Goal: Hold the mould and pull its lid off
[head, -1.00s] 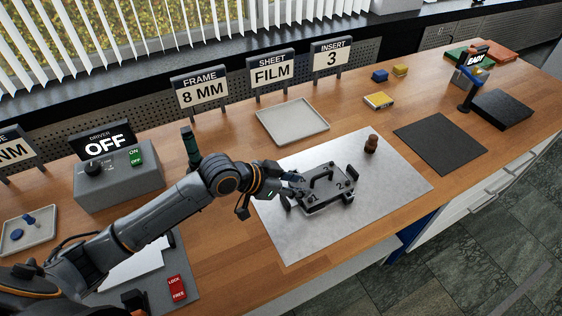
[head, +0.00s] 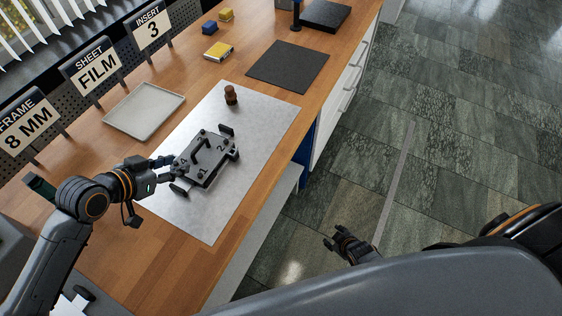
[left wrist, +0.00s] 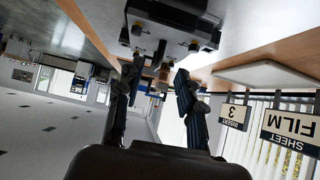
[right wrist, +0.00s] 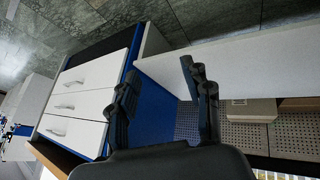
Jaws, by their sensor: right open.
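The mould (head: 207,160) is a dark grey plate block with a bar handle on its lid, lying on the metal sheet (head: 245,130). The lid appears seated on it. My left gripper (head: 168,170) is at the mould's left side. In the left wrist view the mould (left wrist: 172,28) is at the top, upside down, and the fingers (left wrist: 158,72) are spread, with a dark part of the mould near the gap; contact is unclear. My right gripper (head: 347,243) is open and empty, away from the bench, above the floor. Its spread fingers (right wrist: 160,85) show in the right wrist view.
A brown knobbed piece (head: 231,95) stands on the sheet behind the mould. A pale tray (head: 144,110) lies to the left and a black mat (head: 288,66) further back. The bench's front edge and drawers (head: 345,90) lie between the mould and my right gripper.

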